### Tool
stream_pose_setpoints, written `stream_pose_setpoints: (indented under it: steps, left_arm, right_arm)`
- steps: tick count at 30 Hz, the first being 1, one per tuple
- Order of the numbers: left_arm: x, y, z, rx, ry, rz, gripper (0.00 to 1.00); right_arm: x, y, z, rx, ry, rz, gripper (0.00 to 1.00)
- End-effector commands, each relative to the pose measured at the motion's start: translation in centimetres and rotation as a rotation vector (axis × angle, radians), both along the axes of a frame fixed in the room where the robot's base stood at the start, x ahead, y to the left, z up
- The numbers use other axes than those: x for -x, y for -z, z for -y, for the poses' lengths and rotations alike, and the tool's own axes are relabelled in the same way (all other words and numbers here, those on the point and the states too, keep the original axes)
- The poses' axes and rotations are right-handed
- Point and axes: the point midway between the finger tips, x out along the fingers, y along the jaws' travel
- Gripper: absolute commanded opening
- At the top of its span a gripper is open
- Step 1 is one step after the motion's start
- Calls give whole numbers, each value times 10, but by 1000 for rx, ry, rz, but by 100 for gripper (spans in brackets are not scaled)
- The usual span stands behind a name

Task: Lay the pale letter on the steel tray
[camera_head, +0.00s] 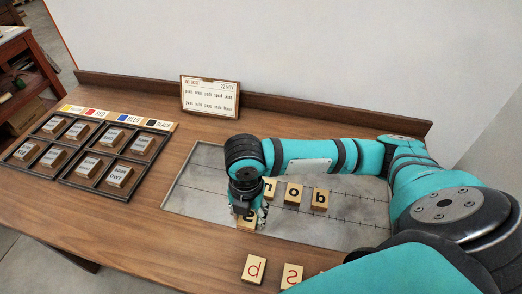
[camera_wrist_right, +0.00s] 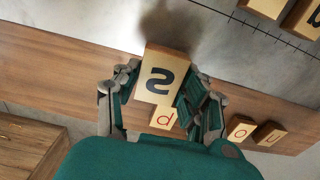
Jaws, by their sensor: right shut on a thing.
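My right gripper (camera_head: 246,208) is shut on a pale wooden letter block (camera_head: 247,220) at the front left part of the steel tray (camera_head: 195,180). In the right wrist view the block (camera_wrist_right: 163,72) shows a dark "s"-shaped letter between the two fingers (camera_wrist_right: 155,100). A shadow lies on the tray beyond it; I cannot tell whether the block touches the tray. Three blocks with dark letters stand on the tray: a partly hidden one (camera_head: 270,187), an "o" (camera_head: 293,193) and a "b" (camera_head: 320,198). My left gripper is not in view.
A dark compartment case (camera_head: 68,177) with labelled blocks stands left. A text card (camera_head: 210,96) leans at the back.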

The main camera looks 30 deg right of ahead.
Motion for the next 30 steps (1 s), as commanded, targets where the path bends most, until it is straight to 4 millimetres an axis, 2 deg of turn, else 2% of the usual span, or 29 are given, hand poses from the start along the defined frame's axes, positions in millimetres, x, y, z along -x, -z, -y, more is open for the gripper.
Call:
stream_pose_setpoints:
  steps: [3,6,12,15,22,30]
  left_arm:
    - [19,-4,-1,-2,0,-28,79]
    - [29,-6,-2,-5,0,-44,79]
    - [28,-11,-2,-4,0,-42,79]
    - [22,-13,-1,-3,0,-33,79]
    - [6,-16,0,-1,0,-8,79]
    - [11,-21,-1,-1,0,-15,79]
  right_arm:
    - [-30,1,14,2,7,1,13]
    - [-55,3,25,1,8,0,13]
    - [-100,8,45,0,6,1,13]
    - [-115,10,51,0,3,0,13]
    - [-125,17,56,0,1,-1,13]
    - [-124,48,56,1,0,-1,13]
